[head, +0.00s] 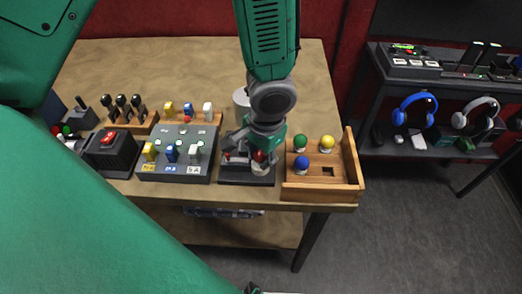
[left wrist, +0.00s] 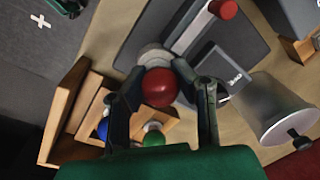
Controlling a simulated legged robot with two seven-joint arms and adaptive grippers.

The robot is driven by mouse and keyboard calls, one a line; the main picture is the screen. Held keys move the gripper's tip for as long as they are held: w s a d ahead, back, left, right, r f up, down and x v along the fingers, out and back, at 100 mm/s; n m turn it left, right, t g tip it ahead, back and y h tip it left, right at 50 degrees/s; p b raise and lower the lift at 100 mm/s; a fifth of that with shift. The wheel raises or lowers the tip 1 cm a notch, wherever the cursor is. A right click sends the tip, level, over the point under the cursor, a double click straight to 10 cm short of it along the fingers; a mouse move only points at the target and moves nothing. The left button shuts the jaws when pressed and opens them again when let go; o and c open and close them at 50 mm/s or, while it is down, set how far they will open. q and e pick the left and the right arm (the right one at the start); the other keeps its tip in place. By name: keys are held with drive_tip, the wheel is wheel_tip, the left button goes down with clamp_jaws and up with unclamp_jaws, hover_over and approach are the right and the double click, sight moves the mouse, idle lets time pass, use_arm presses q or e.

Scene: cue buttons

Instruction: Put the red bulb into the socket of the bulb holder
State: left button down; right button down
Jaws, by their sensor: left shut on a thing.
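The red bulb (left wrist: 160,87) is between the fingers of my left gripper (left wrist: 157,76), which is shut on it. In the head view the red bulb (head: 260,156) shows partly behind the fingers of my left gripper (head: 251,160), over the bulb holder. The dark base of the bulb holder (head: 247,181) stands left of the wooden tray. In the left wrist view the holder's grey plate (left wrist: 236,45) lies beyond the bulb. A pale round part lies just past the bulb; I cannot tell whether the bulb is seated in the socket.
The wooden tray (head: 352,168) holds a green bulb (head: 300,142), a yellow bulb (head: 327,142) and a blue bulb (head: 302,163), with one empty square hole. A grey switch box (head: 180,133) stands left of the holder. A metallic cylinder (left wrist: 272,105) stands close behind it.

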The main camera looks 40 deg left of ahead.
sight(258, 149)
use_arm(q)
drive_tip(key=c, duration=1.1)
unclamp_jaws()
drive_tip(key=shift+o, duration=0.2)
drive_tip(key=shift+r, duration=0.1)
wheel_tip(258, 149, up, 7)
drive_tip(key=p, duration=0.7)
